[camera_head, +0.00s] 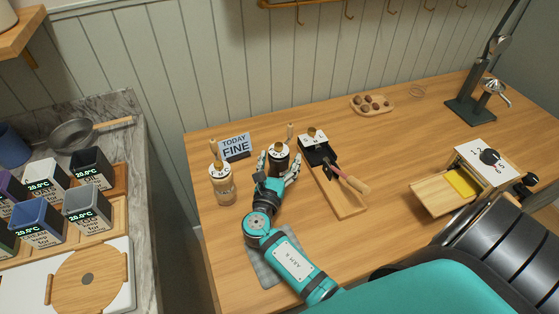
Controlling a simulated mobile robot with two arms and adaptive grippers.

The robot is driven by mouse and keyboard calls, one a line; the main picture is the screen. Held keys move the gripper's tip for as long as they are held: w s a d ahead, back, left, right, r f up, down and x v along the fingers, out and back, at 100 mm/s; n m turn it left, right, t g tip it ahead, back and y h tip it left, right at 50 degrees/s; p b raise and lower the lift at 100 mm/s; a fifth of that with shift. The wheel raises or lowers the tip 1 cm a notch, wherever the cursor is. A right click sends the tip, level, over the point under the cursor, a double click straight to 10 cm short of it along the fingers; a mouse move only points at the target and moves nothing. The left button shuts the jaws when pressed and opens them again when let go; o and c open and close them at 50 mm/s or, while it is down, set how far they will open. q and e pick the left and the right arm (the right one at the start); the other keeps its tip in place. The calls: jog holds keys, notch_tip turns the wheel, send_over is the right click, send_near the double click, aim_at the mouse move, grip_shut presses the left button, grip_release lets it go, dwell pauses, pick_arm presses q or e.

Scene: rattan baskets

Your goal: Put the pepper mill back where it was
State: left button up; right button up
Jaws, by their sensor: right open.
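A dark-bodied mill (279,153) with a pale top and a thin upright handle stands on the wooden table (390,135). My right gripper (278,164) is open, with its fingers on either side of this mill; I cannot tell whether they touch it. A similar clear-bodied mill (222,186) with a white top stands to the left, apart from the gripper. Another white-topped item (313,138) is at the back end of a wooden tray (346,204) to the right. I cannot tell which is the pepper mill. My left gripper is not in view.
A "TODAY FINE" sign (235,146) stands behind the mills. A grey cloth (262,268) lies under my right arm. A box with an open drawer (447,196) stands at right.

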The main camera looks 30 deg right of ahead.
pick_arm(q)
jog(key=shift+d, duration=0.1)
pick_arm(e)
jog(key=shift+r, duration=0.1)
jog(key=shift+r, duration=0.2)
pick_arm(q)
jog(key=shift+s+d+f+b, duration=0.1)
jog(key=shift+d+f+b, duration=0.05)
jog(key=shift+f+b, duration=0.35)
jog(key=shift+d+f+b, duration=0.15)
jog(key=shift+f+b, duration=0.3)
pick_arm(e)
jog(key=v, duration=1.2)
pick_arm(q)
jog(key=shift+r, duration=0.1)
